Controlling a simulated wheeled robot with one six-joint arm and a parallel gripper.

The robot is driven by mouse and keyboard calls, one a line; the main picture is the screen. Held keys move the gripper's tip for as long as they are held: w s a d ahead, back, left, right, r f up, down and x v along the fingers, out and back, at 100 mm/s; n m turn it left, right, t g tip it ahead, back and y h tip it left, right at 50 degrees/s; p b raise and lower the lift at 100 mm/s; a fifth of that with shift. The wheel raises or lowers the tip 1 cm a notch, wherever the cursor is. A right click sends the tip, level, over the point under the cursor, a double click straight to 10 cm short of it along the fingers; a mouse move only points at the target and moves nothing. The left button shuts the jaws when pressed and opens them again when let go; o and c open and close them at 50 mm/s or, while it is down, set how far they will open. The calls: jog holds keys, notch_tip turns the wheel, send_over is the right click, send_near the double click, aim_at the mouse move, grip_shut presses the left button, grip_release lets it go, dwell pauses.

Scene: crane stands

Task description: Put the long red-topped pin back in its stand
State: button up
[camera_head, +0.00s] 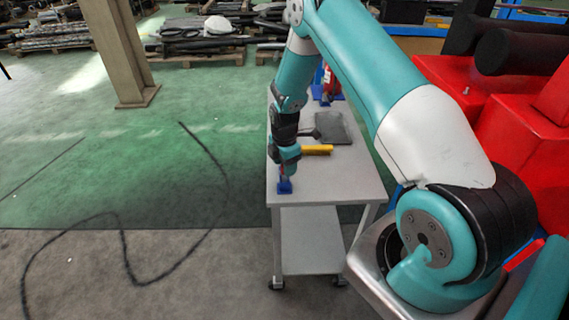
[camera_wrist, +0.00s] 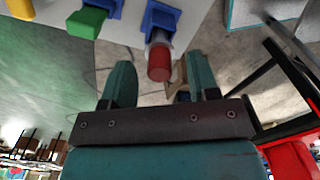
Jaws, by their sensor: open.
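A pin with a red top (camera_wrist: 159,66) and a grey shaft stands in a blue stand (camera_wrist: 164,16) in the wrist view. Its red end points toward the camera and lies between the two fingers. My gripper (camera_wrist: 160,84) is open, with one finger on each side of the pin and visible gaps between. In the head view my gripper (camera_head: 286,166) points down over the near left corner of the table, just above a blue stand (camera_head: 284,187). There my gripper mostly hides the pin. How deep the pin sits in the stand cannot be told.
A green-topped piece (camera_wrist: 86,22) in another blue holder stands beside the pin. A yellow bar (camera_head: 317,150) and a dark tray (camera_head: 333,128) lie on the grey table (camera_head: 335,181). A red object (camera_head: 329,82) stands at the back. Red machinery (camera_head: 521,140) is on the right.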

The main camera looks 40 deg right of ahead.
jog(key=shift+r+p, duration=1.6)
jog(key=shift+r, duration=0.95)
notch_tip(320, 180, up, 17)
jog(key=b, duration=0.4)
jog(key=s+a+r+m+y, duration=0.1)
jog(key=s+a+r+m, duration=0.25)
jog(key=s+a, duration=0.35)
jog(key=s+a+r+m+y, duration=0.1)
jog(key=s+a+r+m, duration=0.1)
jog(key=s+a+r, duration=0.5)
jog(key=s+a+m+y, duration=0.2)
jog(key=s+a+m, duration=0.2)
jog(key=s+a, duration=0.6)
jog(key=s, duration=0.4)
jog(key=shift+m, duration=0.35)
jog(key=shift+f, duration=0.1)
